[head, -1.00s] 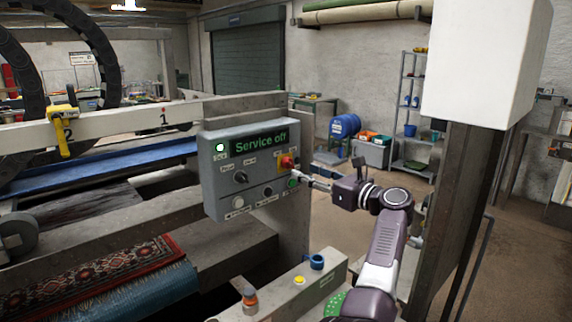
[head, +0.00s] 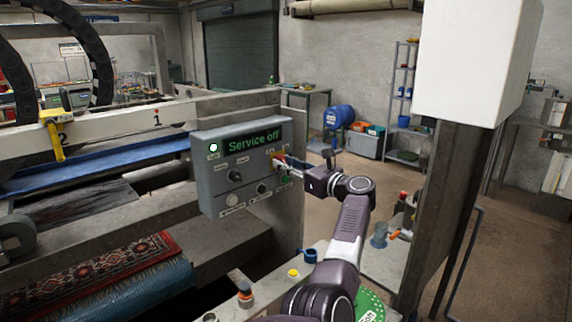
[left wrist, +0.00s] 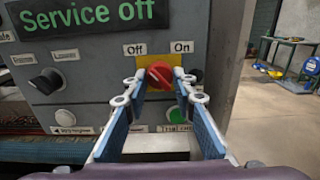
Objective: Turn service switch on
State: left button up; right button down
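The service switch (left wrist: 160,74) is a red rotary knob on a yellow plate, with "Off" printed at its upper left and "On" at its upper right. It sits on the right side of the grey control box (head: 215,185), whose display (head: 253,136) reads "Service off" in green. My left gripper (left wrist: 160,82) is open, with one finger on each side of the red knob. I cannot tell whether the fingertips touch it. In the head view my left gripper (head: 281,161) is at the switch and partly covers it. My right gripper is not in view.
Black knobs (left wrist: 45,80) sit left of the switch. A green button (left wrist: 173,112) lies just below, between the fingers. A post with a white box (head: 470,60) stands right of my arm.

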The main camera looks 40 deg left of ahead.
pick_arm(q)
jog(key=c, duration=0.5)
grip_shut()
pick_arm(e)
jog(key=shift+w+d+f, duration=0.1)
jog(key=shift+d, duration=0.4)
pick_arm(q)
jog(key=m, duration=1.5)
jog(key=shift+r+m+p, duration=0.15)
jog(key=shift+m+p, duration=0.15)
jog(key=shift+m, duration=0.1)
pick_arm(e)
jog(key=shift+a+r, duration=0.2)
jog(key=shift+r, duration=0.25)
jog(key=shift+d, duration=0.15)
pick_arm(q)
jog(key=o, duration=1.1)
grip_release()
